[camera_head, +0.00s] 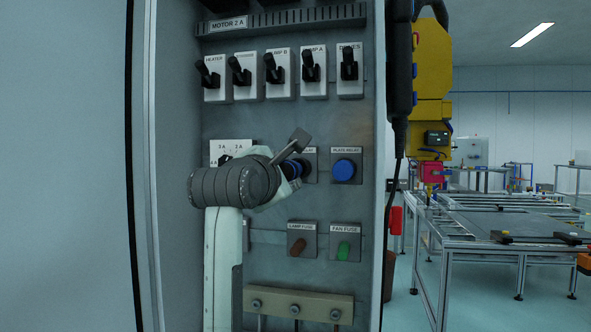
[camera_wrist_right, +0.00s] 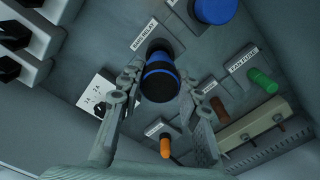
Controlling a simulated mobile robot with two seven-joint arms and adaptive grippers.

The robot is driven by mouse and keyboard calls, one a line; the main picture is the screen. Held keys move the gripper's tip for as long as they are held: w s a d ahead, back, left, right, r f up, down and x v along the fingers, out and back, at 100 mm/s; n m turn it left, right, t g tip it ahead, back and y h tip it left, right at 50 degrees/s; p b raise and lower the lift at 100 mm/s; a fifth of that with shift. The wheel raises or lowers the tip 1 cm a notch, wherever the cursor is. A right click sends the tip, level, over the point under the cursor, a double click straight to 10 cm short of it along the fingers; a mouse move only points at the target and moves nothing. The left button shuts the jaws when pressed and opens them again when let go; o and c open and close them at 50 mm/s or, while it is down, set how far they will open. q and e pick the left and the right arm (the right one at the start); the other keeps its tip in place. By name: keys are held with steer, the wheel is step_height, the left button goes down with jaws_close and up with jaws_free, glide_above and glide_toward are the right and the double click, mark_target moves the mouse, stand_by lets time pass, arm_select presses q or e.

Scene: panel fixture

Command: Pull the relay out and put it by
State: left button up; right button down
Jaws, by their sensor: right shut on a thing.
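My right gripper (camera_head: 293,166) is at the panel, shut on a round blue relay (camera_head: 291,169) with dark parts. In the right wrist view the relay (camera_wrist_right: 160,82) sits between the two fingers (camera_wrist_right: 157,90), in front of a labelled plate (camera_head: 310,163). I cannot tell whether it is still seated in its socket. My left gripper is out of view.
Several black toggle switches (camera_head: 274,74) line the panel above. A brown lamp fuse (camera_head: 298,247) and a green fan fuse (camera_head: 343,250) stick out below, over a terminal strip (camera_head: 296,306). A dark hanging device (camera_head: 400,70) and work tables (camera_head: 510,226) are to the right.

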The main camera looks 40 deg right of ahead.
mark_target(285, 172)
steer(key=shift+b+v, duration=0.65)
steer(key=shift+v, duration=1.85)
